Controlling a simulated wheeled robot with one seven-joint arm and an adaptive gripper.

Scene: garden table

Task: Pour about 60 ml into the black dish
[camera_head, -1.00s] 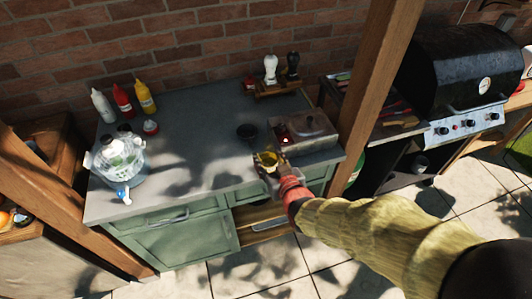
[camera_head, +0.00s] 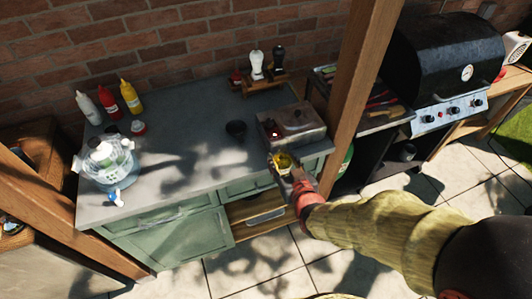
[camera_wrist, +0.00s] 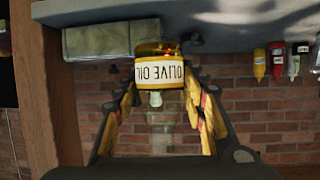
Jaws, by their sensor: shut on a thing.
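My gripper (camera_head: 287,172) is shut on a yellow olive oil bottle (camera_head: 283,161), in front of the counter's front edge near the metal box. In the wrist view, the bottle (camera_wrist: 160,72) sits between the two fingers (camera_wrist: 160,112). Its label reads OLIVE OIL upside down, as the whole wrist picture is inverted, and the bottle looks about upright. The small black dish (camera_head: 236,129) stands on the grey counter, left of and beyond the bottle. The dish's inside is dark and I cannot tell what it holds.
A metal box (camera_head: 291,126) stands right of the dish, by a wooden post (camera_head: 358,90). A glass dispenser (camera_head: 107,163) and squeeze bottles (camera_head: 131,97) are at the left. Two shakers (camera_head: 267,64) stand at the back. The counter's middle (camera_head: 185,125) is clear.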

